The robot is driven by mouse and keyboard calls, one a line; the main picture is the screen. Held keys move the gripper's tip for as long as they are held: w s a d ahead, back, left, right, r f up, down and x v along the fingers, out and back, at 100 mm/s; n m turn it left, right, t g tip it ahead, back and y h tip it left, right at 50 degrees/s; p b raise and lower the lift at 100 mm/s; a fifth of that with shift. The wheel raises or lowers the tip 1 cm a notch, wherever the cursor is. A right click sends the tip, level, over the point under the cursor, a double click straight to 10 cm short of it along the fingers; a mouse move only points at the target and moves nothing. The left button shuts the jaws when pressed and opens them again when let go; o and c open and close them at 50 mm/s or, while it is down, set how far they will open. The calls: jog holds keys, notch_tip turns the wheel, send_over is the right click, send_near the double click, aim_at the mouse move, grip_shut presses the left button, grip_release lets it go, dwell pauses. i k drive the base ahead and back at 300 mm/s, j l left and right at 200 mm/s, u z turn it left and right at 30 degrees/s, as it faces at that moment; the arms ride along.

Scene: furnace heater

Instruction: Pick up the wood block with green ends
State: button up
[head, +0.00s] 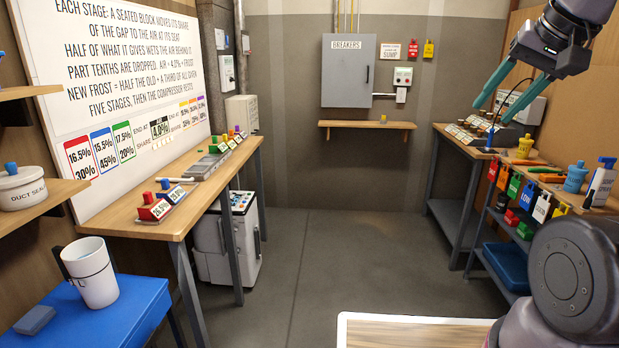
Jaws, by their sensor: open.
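I cannot clearly make out a wood block with green ends in the head view. A small green and orange item (545,170) lies on the right-hand bench, too small to identify. A green block (232,143) sits in the row on the left table, and its material cannot be told. My gripper (490,114) is at the upper right, with two teal fingers spread apart and pointing down and left. It looks empty and appears in front of the right bench.
The left table (150,212) holds red blocks (153,208) and a grey tray. A white mug (93,272) stands on a blue cabinet. The right bench (463,143) carries devices, bottles and hanging tags. The middle floor (330,260) is clear. A wood-topped surface (415,335) is at the bottom.

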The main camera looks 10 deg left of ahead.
aim_at(215, 147)
jog(key=i+u, duration=0.1)
jog(key=i, duration=1.95)
jog(key=i+u, duration=0.45)
jog(key=i+l+u, duration=0.15)
jog(key=i+u, duration=0.3)
jog(key=i, duration=0.15)
jog(key=i+l+u, duration=0.5)
jog(key=i+u, duration=0.15)
jog(key=i+l+u, duration=0.1)
jog(key=i+u, duration=0.15)
jog(key=i, duration=0.1)
